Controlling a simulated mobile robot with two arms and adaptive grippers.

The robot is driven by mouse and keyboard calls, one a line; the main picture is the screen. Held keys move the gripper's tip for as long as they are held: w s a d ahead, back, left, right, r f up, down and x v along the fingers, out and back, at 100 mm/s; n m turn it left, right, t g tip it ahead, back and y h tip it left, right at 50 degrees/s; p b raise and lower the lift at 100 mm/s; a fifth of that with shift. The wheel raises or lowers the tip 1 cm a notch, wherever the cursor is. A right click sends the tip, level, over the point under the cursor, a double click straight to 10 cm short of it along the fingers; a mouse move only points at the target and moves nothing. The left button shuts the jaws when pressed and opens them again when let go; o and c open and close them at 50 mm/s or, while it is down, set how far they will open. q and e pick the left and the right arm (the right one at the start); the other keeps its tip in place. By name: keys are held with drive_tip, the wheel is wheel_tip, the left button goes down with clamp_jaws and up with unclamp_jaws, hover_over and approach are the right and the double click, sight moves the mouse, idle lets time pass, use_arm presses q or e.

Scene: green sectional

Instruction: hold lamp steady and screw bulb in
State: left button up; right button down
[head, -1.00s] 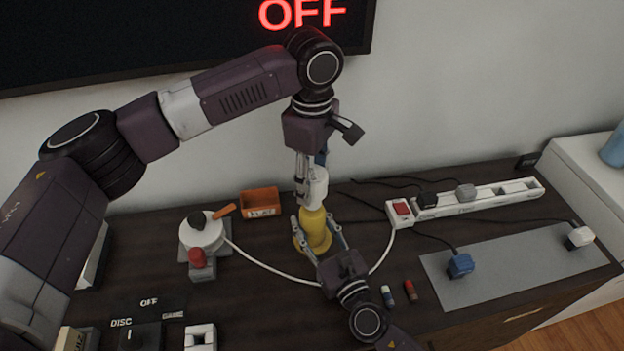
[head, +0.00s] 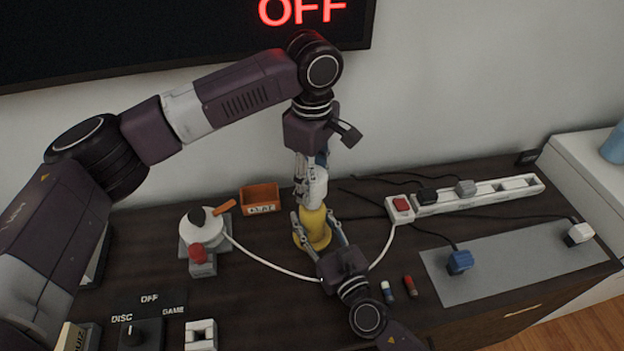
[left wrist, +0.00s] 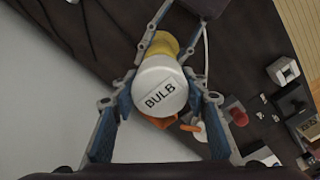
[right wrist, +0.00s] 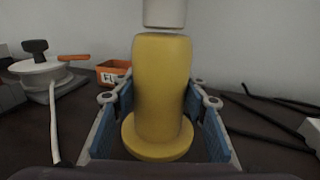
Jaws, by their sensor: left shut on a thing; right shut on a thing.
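The yellow lamp body (head: 315,226) stands upright on the dark cabinet top, with a round foot that shows in the right wrist view (right wrist: 157,140). My right gripper (right wrist: 158,100) is shut on the lamp body, one finger on each side. The white bulb (head: 314,188), labelled BULB in the left wrist view (left wrist: 160,93), is upright directly above the lamp's top. My left gripper (left wrist: 157,100) is shut on the bulb from above. In the right wrist view only the bulb's lower end shows, with a thin gap between it and the lamp top. The socket is hidden.
An orange box (head: 260,198) and a white pot-like item (head: 203,228) stand left of the lamp. A white power strip (head: 480,196) and a grey mat (head: 515,265) lie to the right. A white cable runs past the lamp. Two small cylinders lie near the front.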

use_arm(q)
drive_tip(key=m, duration=0.4)
drive_tip(key=shift+m, duration=0.3)
drive_tip(key=m, duration=1.5)
drive_tip(key=shift+d+m, duration=0.1)
drive_tip(key=shift+m, duration=0.3)
drive_tip(key=m, duration=1.9)
drive_tip(key=shift+f+m, duration=0.1)
drive_tip(key=shift+m, duration=0.2)
drive_tip(key=m, duration=1.3)
drive_tip(key=o, duration=1.2)
